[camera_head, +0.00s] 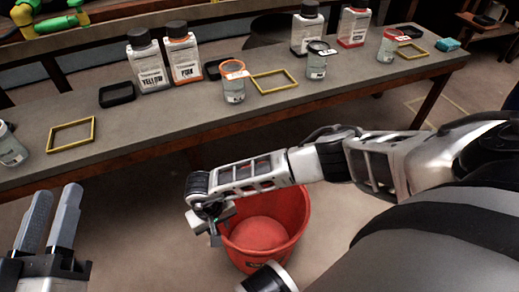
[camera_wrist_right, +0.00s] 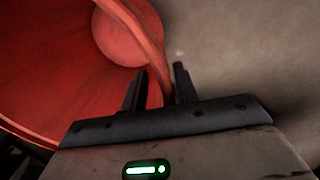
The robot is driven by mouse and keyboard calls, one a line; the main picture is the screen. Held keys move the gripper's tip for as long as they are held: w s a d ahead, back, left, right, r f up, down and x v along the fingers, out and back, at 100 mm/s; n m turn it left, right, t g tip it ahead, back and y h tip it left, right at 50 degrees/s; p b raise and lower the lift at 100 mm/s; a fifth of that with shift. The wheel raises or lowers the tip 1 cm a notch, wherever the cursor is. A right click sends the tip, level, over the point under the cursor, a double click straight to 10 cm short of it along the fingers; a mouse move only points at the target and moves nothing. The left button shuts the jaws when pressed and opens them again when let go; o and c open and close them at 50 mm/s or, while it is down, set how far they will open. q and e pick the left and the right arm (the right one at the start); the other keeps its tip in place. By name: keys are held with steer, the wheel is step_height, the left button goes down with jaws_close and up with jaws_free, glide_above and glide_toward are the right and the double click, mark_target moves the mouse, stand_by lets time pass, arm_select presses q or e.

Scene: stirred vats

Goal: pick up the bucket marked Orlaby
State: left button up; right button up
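A red bucket (camera_head: 290,215) stands on the floor in front of the table. A small dark label with yellow marks is low on its side, too small to read. My right gripper (camera_head: 215,225) is at the bucket's left rim, partly hidden by its own wrist. In the right wrist view, the red bucket's wall and rim (camera_wrist_right: 130,20) run between the two fingers of the right gripper (camera_wrist_right: 160,85). The fingers stand apart, with the rim between them and gaps beside it. My left gripper (camera_head: 52,218) is open and empty at the lower left.
A long grey table (camera_head: 190,108) crosses behind the bucket. Bare floor (camera_head: 140,225) lies between the left gripper and the bucket.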

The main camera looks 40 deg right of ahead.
stand_by(0.3)
jaws_close()
stand_by(1.3)
